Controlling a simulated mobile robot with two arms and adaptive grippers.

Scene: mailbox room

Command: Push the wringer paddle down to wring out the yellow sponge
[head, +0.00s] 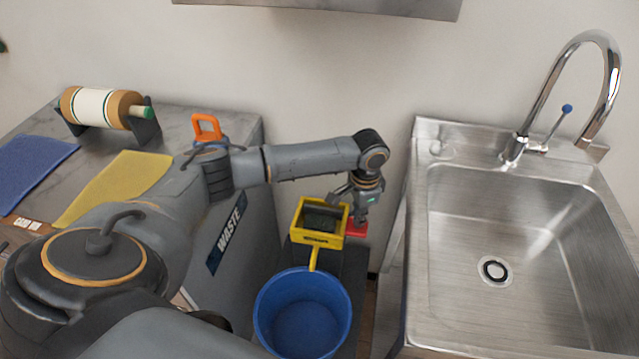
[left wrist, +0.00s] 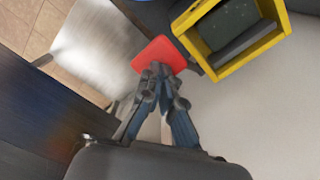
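The yellow wringer frame (head: 331,239) stands behind the blue bucket (head: 304,312), with a dark interior. In the left wrist view the wringer (left wrist: 222,70) is at the top right. The red paddle (head: 356,229) sticks out at its right side; it also shows in the left wrist view (left wrist: 160,54). My left gripper (head: 359,216) points down over the paddle. In the left wrist view its fingertips (left wrist: 158,70) are together at the paddle's near edge; I cannot tell whether they touch it. No yellow sponge can be made out in the wringer. My right gripper is out of view.
A steel sink (head: 500,240) with a tall faucet (head: 590,75) is on the right. A counter on the left holds a yellow cloth (head: 125,180), a blue cloth (head: 32,165), a roll on a holder (head: 98,104) and an orange-handled item (head: 207,122). My left arm crosses above this counter.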

